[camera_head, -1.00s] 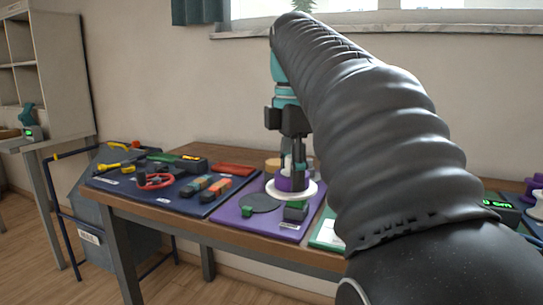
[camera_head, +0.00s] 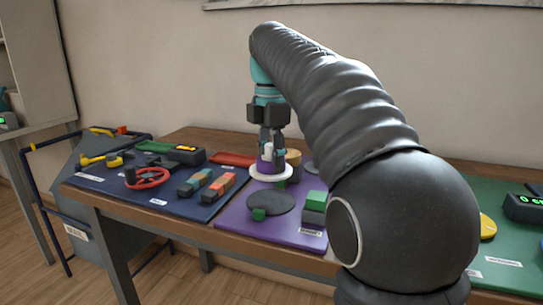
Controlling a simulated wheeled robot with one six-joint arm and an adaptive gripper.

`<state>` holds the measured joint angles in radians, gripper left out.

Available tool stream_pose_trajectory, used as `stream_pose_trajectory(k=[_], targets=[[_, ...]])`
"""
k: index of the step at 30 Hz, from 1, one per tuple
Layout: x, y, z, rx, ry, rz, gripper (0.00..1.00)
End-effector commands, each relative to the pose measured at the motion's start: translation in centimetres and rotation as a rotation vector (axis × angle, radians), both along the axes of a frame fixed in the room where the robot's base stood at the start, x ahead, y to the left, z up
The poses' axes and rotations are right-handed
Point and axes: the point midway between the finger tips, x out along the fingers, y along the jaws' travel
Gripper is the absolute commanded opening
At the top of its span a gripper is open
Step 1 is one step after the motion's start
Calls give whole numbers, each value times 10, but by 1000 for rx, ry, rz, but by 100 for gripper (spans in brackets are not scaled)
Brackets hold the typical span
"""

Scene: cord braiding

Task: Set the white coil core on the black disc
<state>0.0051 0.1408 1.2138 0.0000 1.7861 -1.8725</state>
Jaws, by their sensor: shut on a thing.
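The white coil core (camera_head: 270,174) has a wide white flange, a purple band and a white top. My gripper (camera_head: 272,152) points down with its fingers shut on the core's upper part, partly hiding it. The core shows behind the black disc (camera_head: 272,201), near the back of the purple mat (camera_head: 236,222). It is apart from the disc in the picture; I cannot tell how high it is held. The disc lies flat and bare on the mat, with a small green block (camera_head: 258,214) at its front edge.
A green and grey block (camera_head: 314,206) stands right of the disc. On the left, a navy mat (camera_head: 108,190) holds a red ring (camera_head: 147,178), striped blocks (camera_head: 218,187) and tools. My arm hides much of the table's right side. A green mat (camera_head: 492,252) lies beyond it.

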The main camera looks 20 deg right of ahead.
Motion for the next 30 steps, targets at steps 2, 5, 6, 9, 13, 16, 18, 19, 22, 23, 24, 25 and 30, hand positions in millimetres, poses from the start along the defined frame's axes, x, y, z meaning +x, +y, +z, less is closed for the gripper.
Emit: stream_pose_trajectory(k=[2,5,6,9,13,16,18,19,22,23,24,25,30], targets=[[1,1,-2,0,0,4,9],[0,1,-7,0,1,4,9],[0,1,-10,0,1,3,9],[0,1,-18,0,2,3,9],[0,1,-36,0,1,3,9],[1,1,-45,0,0,3,9],[0,1,-49,0,0,3,9],[0,1,-50,0,0,3,9],[0,1,-51,0,0,3,9],[0,1,-51,0,0,3,9],[0,1,-51,0,0,3,9],[0,1,-50,0,0,3,9],[0,1,-50,0,0,3,9]])
